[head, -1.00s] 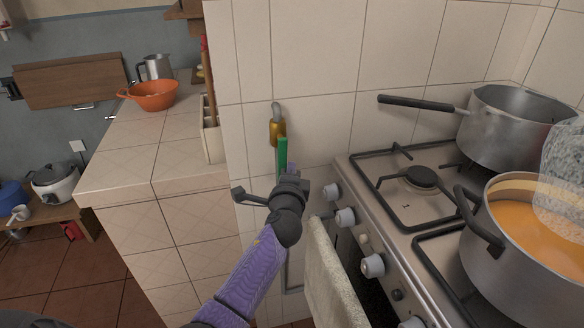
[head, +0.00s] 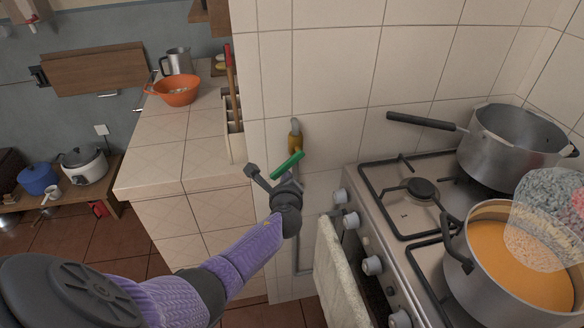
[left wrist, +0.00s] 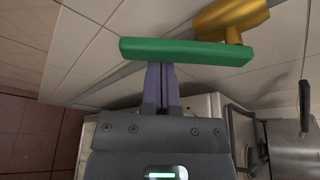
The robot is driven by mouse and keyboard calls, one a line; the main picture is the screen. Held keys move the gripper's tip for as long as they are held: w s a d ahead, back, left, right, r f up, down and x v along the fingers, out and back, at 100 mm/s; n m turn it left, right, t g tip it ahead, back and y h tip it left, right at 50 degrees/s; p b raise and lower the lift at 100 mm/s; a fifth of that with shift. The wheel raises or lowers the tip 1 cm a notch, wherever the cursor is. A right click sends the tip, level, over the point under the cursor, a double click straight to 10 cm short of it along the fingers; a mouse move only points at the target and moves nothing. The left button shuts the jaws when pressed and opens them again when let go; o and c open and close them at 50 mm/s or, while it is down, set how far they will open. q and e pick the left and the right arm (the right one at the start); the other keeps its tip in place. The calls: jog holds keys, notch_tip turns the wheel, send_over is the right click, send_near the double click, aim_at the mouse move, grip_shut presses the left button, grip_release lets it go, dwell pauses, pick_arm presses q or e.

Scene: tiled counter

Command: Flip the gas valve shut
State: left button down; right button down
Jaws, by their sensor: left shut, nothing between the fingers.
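The gas valve has a brass body (head: 295,142) on a pipe against the tiled wall, left of the stove. Its green handle (head: 287,165) slants across the pipe, its right end higher. In the left wrist view the green handle (left wrist: 185,52) lies nearly level, with the brass body (left wrist: 230,18) above its right end. My left gripper (head: 284,182) is just below the handle. In the left wrist view its shut, empty fingers (left wrist: 160,84) reach up to the handle's lower edge and seem to touch it. My right gripper is out of view.
A gas stove (head: 415,205) with white knobs stands to the right, holding a saucepan (head: 515,140) and a pot of orange soup (head: 510,265). A speckled translucent shape overlaps the pot. A towel (head: 338,275) hangs at the stove front. An orange colander (head: 176,91) stands on the left counter.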

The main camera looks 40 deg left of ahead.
aim_at(277, 171)
pick_arm(q)
jog(key=r+m+p, duration=0.1)
jog(key=p, duration=0.1)
jog(key=s+a+r+m+g+p, duration=0.1)
jog(key=shift+m+y+p, duration=0.3)
jog(key=shift+y+p, duration=0.1)
jog(key=shift+s+a+r+m+g+y+p, duration=0.2)
jog(key=shift+r+m+g+p, duration=0.15)
jog(key=shift+m+p, duration=0.2)
jog(key=shift+s+a+r+m+g+y+p, duration=0.1)
jog(key=shift+r+m+g+y+p, duration=0.1)
jog(key=shift+m+g+p, duration=0.25)
jog(key=shift+s+r+p, duration=0.1)
jog(key=shift+r+p, duration=0.15)
jog(key=shift+p, duration=0.2)
